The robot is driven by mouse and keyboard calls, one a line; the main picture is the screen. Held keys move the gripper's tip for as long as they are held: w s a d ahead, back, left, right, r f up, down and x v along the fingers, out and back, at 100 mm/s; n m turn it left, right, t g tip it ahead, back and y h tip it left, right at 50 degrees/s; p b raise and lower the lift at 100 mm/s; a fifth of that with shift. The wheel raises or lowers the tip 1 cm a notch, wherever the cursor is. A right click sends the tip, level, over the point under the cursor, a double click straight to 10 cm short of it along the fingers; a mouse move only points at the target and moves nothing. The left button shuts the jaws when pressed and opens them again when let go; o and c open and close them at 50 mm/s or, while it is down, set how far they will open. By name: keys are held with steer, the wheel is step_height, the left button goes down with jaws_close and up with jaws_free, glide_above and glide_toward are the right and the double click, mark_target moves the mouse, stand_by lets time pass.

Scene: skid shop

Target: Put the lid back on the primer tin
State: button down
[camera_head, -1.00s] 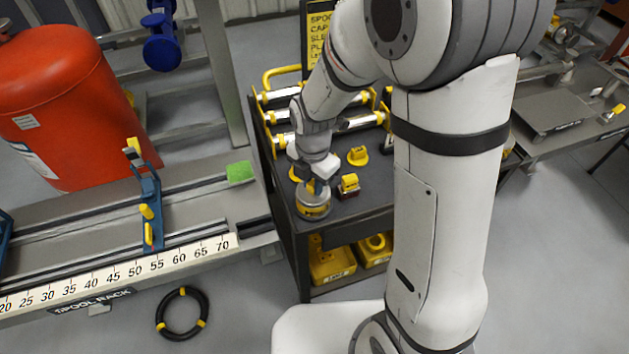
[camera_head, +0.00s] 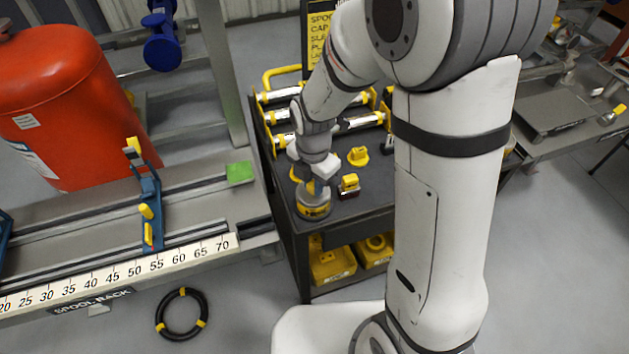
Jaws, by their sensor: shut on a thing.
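The primer tin (camera_head: 314,211) is a short grey tin with a yellow band. It stands upright at the front left corner of the dark cart top (camera_head: 345,213). My gripper (camera_head: 313,188) points down right over the tin and is shut on the lid, by a small yellow part at its top. The lid (camera_head: 314,198) is a grey disc at the tin's mouth. The gripper and the small size hide whether it is fully seated or slightly above the rim.
A dark red block with a yellow top (camera_head: 349,187) stands close right of the tin. A yellow knobbed piece (camera_head: 358,156) lies behind it. White-and-yellow spools (camera_head: 283,97) fill the cart's back. The spool rack (camera_head: 190,215) with a green block (camera_head: 240,173) is at left.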

steer(key=shift+f, duration=0.1)
stand_by(0.8)
steer(key=c, duration=0.7)
jaws_free()
steer(key=shift+r+p, duration=2.5)
steer(key=shift+r, duration=1.05)
steer(key=shift+c, duration=0.6)
jaws_close()
steer(key=shift+f, duration=0.25)
